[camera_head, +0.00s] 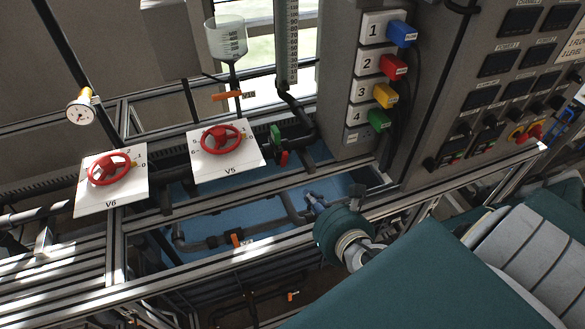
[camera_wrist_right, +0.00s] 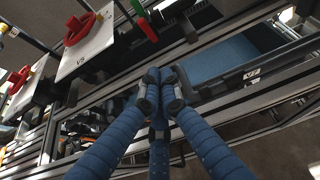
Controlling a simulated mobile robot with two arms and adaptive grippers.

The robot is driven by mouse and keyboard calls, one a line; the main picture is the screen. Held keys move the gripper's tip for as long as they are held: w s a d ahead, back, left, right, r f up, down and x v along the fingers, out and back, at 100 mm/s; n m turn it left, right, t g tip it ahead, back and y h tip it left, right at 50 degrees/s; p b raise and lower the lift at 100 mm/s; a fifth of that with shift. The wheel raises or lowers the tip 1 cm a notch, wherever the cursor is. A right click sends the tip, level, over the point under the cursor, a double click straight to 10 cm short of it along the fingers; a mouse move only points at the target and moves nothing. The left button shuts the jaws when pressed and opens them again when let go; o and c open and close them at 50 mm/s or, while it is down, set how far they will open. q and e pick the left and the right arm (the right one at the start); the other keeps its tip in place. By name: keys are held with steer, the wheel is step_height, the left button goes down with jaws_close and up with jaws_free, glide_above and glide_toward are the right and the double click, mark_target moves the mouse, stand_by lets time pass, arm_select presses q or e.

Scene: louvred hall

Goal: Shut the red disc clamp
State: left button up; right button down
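A small red disc-shaped part (camera_head: 284,158), which looks like the red disc clamp, sits on the tubing just below a green part (camera_head: 276,134), right of the V5 panel. In the right wrist view the red part (camera_wrist_right: 147,28) shows beyond the fingertips, upper left of them, with the green part (camera_wrist_right: 138,7) above it. Whether its jaws are apart is too small to tell. My right gripper (camera_head: 316,202) is below and right of the red part, apart from it. In the wrist view its blue fingers (camera_wrist_right: 160,90) come together at the tips, with nothing between them. My left gripper is out of view.
Red handwheels stand on the V5 panel (camera_head: 243,165) and V6 panel (camera_head: 130,200). A grey cabinet with a numbered plug column (camera_head: 371,82) rises behind right. A metal frame rail (camera_head: 215,262) runs in front, over a blue tray (camera_head: 270,215) with pipes. A funnel (camera_head: 226,40) stands above.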

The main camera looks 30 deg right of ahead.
steer(key=b, duration=1)
glide_toward(286, 162)
step_height(286, 162, down, 4)
steer(key=w, duration=0.1)
steer(key=w+r+p, duration=0.1)
steer(key=w, duration=0.1)
steer(key=w+d+p, duration=0.1)
steer(key=shift+w+r, duration=0.15)
steer(key=shift+w, duration=0.05)
